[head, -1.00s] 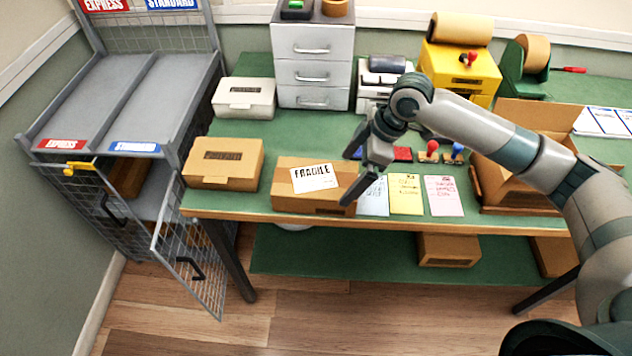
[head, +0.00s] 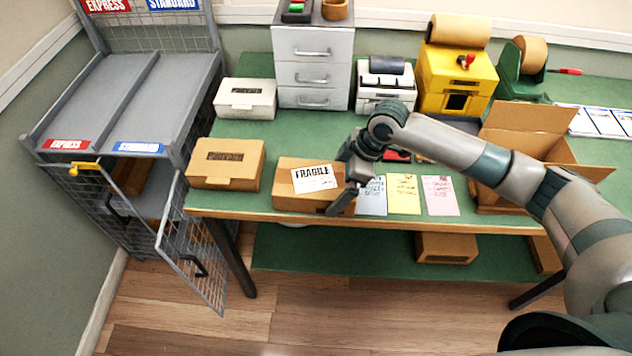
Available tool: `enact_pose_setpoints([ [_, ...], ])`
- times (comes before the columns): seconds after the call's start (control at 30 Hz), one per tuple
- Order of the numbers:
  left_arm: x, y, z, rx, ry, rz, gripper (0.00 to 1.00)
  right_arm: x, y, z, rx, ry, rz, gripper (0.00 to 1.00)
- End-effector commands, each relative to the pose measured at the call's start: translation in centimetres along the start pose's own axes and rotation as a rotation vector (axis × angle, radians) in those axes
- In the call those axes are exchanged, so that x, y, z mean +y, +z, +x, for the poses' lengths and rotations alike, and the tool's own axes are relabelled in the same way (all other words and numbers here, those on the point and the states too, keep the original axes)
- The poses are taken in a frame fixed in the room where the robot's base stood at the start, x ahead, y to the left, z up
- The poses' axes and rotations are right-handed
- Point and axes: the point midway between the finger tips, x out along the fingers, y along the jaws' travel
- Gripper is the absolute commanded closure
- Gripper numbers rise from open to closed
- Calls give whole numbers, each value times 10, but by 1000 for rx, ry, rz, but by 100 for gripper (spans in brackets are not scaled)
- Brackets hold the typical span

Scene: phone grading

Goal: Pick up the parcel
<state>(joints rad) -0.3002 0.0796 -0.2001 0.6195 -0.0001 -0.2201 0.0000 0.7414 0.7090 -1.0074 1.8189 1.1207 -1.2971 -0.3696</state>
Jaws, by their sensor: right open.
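The parcel (head: 290,200), a brown cardboard box with a white FRAGILE label (head: 314,179) on top, lies at the front edge of the green table. My right gripper (head: 338,186) is open at the parcel's right end. One finger shows in front of that end and the other is partly hidden behind it. I cannot tell whether the fingers touch the cardboard. My left gripper is out of view.
Another brown box (head: 226,164) and a white box (head: 245,98) stand left of the parcel. Paper slips (head: 404,194) lie to its right, near an open carton (head: 530,146). A grey EXPRESS/STANDARD rack (head: 108,88) with an open mesh door stands at the left.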

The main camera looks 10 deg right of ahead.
Motion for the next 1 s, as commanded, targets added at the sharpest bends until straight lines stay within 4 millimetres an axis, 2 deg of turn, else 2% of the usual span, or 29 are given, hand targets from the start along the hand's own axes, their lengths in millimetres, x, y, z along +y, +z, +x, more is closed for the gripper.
enact_pose_setpoints([
  [0.17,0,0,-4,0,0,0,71,0,0,11,0,1,-1,0],
  [0.6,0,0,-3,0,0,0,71,0,0,12,0,1,-2,0],
  [0.63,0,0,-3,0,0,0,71,0,0,12,0,1,-1,5],
  [0.8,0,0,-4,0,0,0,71,0,0,11,2,2,-2,42],
  [1.0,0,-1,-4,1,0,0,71,0,0,11,2,2,-2,42],
])
